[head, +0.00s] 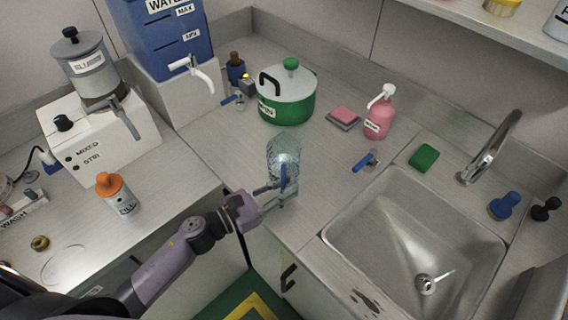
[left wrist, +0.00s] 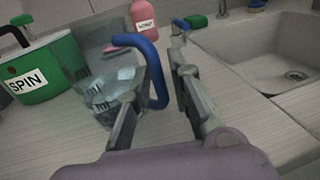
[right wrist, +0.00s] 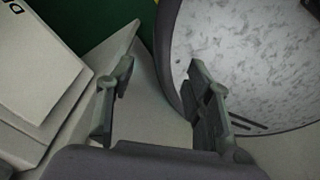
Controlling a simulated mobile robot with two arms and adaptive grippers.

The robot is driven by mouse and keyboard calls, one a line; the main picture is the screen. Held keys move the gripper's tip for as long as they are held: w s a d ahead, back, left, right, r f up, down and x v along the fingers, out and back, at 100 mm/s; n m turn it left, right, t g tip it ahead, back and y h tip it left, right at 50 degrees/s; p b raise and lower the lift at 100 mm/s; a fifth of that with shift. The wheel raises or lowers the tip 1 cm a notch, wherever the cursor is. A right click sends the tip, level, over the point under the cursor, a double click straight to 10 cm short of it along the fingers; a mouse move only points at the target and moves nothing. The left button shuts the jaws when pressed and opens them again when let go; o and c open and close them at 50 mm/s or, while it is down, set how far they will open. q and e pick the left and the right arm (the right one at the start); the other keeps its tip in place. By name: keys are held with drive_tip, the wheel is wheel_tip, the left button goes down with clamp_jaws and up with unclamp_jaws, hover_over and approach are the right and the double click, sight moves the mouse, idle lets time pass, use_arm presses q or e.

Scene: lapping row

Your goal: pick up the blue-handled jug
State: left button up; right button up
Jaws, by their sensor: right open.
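The clear jug (head: 285,150) stands on the counter near its front edge, left of the sink. Its blue handle (left wrist: 155,62) faces my left gripper, and the clear body (left wrist: 105,95) lies behind and left of it in the left wrist view. My left gripper (head: 281,192) is at the handle. In the left wrist view its two fingers stand apart with the blue handle between them, and a gap shows, so it looks open. My right gripper (right wrist: 158,85) is open and empty in the right wrist view; I do not see it in the head view.
A green pot (head: 287,97) stands behind the jug, with a pink bottle (head: 379,115) to its right. A round speckled plate (right wrist: 245,60) is beside my right gripper.

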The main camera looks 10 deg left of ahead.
use_arm(q)
clamp_jaws()
idle(0.7)
